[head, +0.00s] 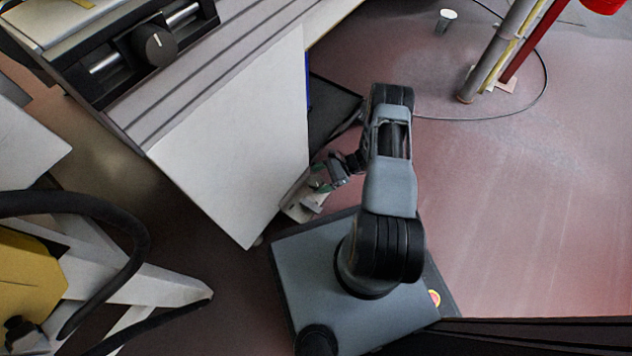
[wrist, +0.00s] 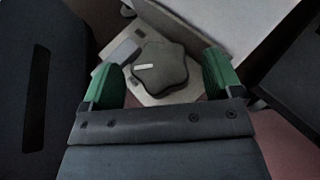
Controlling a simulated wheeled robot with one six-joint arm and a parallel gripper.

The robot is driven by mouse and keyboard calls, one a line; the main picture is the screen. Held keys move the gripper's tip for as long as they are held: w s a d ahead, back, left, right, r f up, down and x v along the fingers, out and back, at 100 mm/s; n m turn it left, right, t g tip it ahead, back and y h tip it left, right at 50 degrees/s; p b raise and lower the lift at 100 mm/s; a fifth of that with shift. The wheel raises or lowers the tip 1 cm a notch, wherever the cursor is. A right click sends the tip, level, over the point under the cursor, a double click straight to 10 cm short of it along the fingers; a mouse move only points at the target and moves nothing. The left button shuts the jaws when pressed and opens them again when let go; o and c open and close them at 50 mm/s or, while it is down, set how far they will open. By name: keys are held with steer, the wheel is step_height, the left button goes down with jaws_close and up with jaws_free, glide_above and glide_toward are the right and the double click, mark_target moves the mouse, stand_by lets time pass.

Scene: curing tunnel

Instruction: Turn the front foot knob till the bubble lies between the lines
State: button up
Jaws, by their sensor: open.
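The front foot knob (wrist: 160,70) is a dark, lobed, star-shaped knob with a short pale mark at its left. In the wrist view it lies between the two green fingers of my gripper (wrist: 162,62), with a gap on each side. My gripper is open and appears not to touch it. The knob sits over a pale foot block (wrist: 107,78), which also shows in the head view (head: 303,207) below my gripper (head: 326,178). The knob cannot be made out in the head view. I cannot make out a bubble or its lines in either view.
A large pale panelled machine (head: 230,135) stands left of my arm, with a black knob (head: 154,45) on top. A white-legged stand (head: 150,290) with a black hose is at lower left. A small grey block (wrist: 123,51) lies beside the foot knob. Open floor (head: 500,200) lies right.

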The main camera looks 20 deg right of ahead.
steer(key=shift+x, duration=1.05)
steer(key=c, duration=0.9)
